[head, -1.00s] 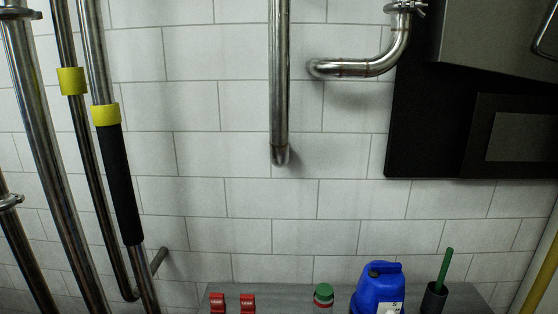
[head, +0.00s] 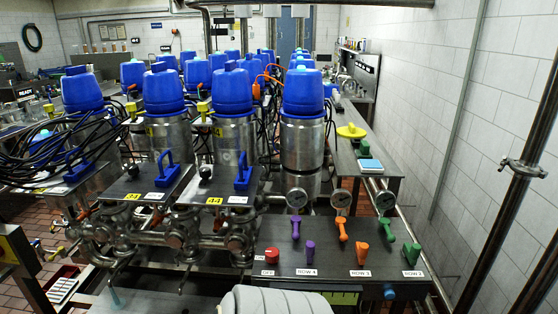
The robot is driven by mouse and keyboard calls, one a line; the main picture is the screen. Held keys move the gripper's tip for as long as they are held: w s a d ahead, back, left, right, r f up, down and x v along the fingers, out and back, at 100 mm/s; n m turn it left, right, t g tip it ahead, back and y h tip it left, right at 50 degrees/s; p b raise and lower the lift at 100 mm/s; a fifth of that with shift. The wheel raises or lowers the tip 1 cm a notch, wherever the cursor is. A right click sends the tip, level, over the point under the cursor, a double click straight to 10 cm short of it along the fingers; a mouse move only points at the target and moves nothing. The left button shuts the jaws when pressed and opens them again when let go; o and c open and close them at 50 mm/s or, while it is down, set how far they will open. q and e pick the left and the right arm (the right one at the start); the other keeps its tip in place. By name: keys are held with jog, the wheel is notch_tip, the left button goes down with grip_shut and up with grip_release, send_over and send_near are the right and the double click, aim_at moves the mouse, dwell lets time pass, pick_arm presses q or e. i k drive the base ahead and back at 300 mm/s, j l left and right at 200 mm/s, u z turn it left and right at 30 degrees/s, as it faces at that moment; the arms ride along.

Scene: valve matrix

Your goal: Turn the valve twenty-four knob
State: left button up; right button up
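Steel valves with blue caps stand in rows; front ones include a left cap (head: 163,90), a middle cap (head: 233,92) and a right cap (head: 302,92). Two dark plates in front carry blue handles, one at the left (head: 167,172) and one at the right (head: 242,174). Their yellow labels seem to read 34 (head: 133,197) and 44 (head: 214,201). I cannot make out a label reading 24, so I cannot tell which knob is valve twenty-four's. Neither gripper shows in the head view.
A dark panel (head: 335,262) at the front right carries a red knob (head: 273,254) and purple (head: 310,250), orange (head: 361,252) and green (head: 411,252) levers. Pressure gauges (head: 341,198) stand behind it. Black cables (head: 70,150) hang at left. A tiled wall (head: 480,130) bounds the right.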

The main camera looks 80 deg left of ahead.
aim_at(51, 170)
jog(key=u, duration=3.9)
